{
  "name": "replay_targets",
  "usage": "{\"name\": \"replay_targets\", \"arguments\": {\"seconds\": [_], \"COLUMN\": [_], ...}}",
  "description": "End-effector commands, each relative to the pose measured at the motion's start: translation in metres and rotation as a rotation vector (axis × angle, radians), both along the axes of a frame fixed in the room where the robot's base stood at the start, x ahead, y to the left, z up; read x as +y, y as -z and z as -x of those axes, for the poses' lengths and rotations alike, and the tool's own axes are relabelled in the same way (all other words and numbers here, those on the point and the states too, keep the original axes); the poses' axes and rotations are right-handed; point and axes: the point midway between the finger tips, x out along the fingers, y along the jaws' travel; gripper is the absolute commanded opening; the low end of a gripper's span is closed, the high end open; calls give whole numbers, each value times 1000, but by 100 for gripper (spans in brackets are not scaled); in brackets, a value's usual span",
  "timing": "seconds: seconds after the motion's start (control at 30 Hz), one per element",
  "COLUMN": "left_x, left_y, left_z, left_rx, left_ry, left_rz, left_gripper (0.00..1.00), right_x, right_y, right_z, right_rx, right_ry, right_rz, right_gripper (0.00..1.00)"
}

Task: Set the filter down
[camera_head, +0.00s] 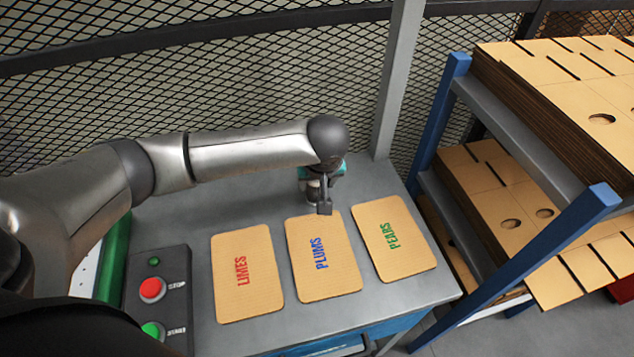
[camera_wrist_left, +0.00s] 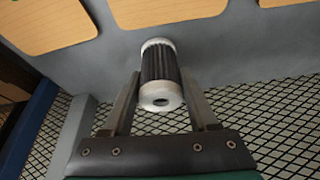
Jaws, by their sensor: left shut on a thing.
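My left gripper (camera_head: 322,196) is above the back of the grey table (camera_head: 240,208), at the far edge of the middle pad. In the left wrist view, its fingers (camera_wrist_left: 160,78) are shut on the filter (camera_wrist_left: 158,62), a cylinder with dark pleats and white end caps. In the head view, the gripper and wrist largely hide the filter. I cannot tell whether it touches the table. Three cardboard pads lie in a row: LIMES (camera_head: 247,285), PLUMS (camera_head: 330,272) and PEARS (camera_head: 393,255). My right gripper is not in view.
A control box (camera_head: 170,262) with red and green buttons is at the table's left. A blue-framed shelf (camera_head: 560,250) with stacked cardboard blanks stands at the right. A wire mesh fence (camera_head: 250,85) runs behind the table. Bare tabletop lies behind the pads.

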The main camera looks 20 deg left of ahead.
Motion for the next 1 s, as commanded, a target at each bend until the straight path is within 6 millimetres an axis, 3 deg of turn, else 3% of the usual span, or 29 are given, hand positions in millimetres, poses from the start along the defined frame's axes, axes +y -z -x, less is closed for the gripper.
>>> {"name": "replay_targets", "arguments": {"seconds": [0.3,0.33,0.57,0.87,1.0], "left_x": [0,0,0,0,-4], "left_y": [2,2,1,0,-16], "left_z": [0,0,0,-1,4], "left_rx": [-1,-1,-1,-2,-1], "left_ry": [0,0,0,0,1], "left_rz": [0,0,0,0,2], "left_gripper": [0,63,89,89,89], "right_x": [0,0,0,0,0], "right_y": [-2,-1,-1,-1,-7], "right_z": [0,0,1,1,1], "right_rx": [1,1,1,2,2], "right_ry": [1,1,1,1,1], "right_rz": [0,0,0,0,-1], "right_gripper": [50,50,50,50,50]}}
